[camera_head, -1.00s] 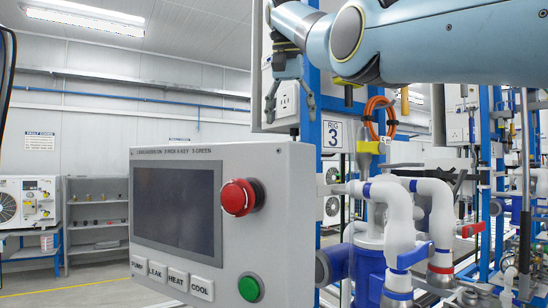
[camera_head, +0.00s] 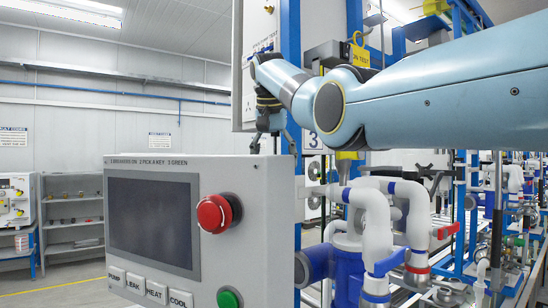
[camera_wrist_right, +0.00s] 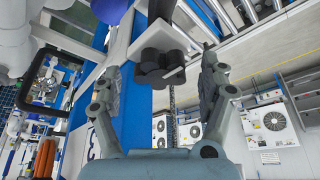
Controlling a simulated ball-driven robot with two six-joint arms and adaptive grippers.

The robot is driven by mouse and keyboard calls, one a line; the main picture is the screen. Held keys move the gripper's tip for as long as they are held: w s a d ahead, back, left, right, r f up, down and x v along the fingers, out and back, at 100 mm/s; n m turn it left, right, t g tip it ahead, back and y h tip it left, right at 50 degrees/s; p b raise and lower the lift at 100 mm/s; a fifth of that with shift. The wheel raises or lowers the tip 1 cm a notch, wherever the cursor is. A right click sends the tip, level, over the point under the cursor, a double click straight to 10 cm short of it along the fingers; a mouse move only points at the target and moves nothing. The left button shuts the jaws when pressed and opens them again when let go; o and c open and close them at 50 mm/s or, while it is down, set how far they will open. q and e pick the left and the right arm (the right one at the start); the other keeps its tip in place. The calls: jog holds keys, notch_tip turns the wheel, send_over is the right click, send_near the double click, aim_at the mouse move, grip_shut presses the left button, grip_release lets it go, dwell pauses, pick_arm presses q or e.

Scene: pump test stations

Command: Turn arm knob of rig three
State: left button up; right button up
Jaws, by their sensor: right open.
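My right gripper (camera_head: 272,138) points down just above and behind the top edge of the grey control panel (camera_head: 272,200), beside the blue post with the rig 3 sign (camera_head: 313,141). In the right wrist view its two fingers (camera_wrist_right: 160,66) are spread wide. A black round knob (camera_wrist_right: 156,62) with a small grey pointer shows between and beyond the fingertips, mounted on a grey bracket (camera_wrist_right: 118,45). The fingers appear apart from it. This knob is not visible in the head view. My left gripper is not in view.
The panel carries a red stop button (camera_head: 215,213), a green button (camera_head: 229,298), a dark screen (camera_head: 150,222) and labelled white keys (camera_head: 157,292). White pipes (camera_head: 375,225) and a blue pump body (camera_head: 345,260) stand to the right.

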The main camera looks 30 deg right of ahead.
jog(key=shift+w+f, duration=0.1)
jog(key=shift+w, duration=0.05)
jog(key=shift+c, duration=0.5)
jog(key=c, duration=1.1)
jog(key=shift+a+m+g+h, duration=0.1)
jog(key=shift+m+g+h, duration=0.3)
jog(key=shift+m, duration=1.1)
jog(key=o, duration=1.2)
jog(key=v, duration=0.7)
jog(key=shift+r, duration=0.3)
